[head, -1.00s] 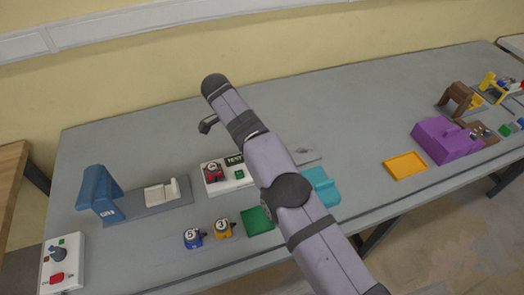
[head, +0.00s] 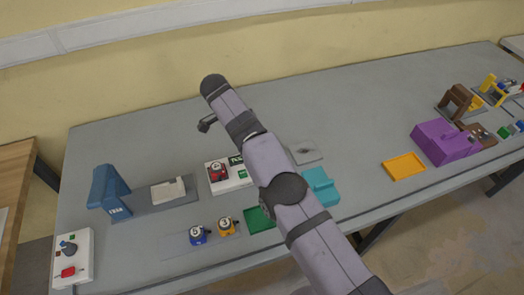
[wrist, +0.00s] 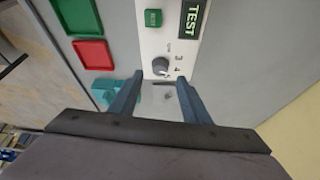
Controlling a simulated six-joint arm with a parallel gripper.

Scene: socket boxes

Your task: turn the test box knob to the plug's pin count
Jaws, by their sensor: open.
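The white test box (wrist: 151,42) carries a TEST label, a green button (wrist: 153,18) and a round grey knob (wrist: 160,66) beside the numbers 3, 4 and 5. I cannot read the knob's pointer surely. My gripper (wrist: 158,98) is open and empty, its two fingers apart just below the knob in the wrist view. In the head view a red plug (head: 217,172) sits on the left part of the test box (head: 240,184); its number is too small to read surely.
A blue plug (head: 197,235) and a yellow plug (head: 227,226) stand in front of the box. A green tray (head: 260,219) and a teal holder (head: 321,187) lie nearby. A blue stand (head: 108,188) and a switch box (head: 72,258) are left. The back of the bench is clear.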

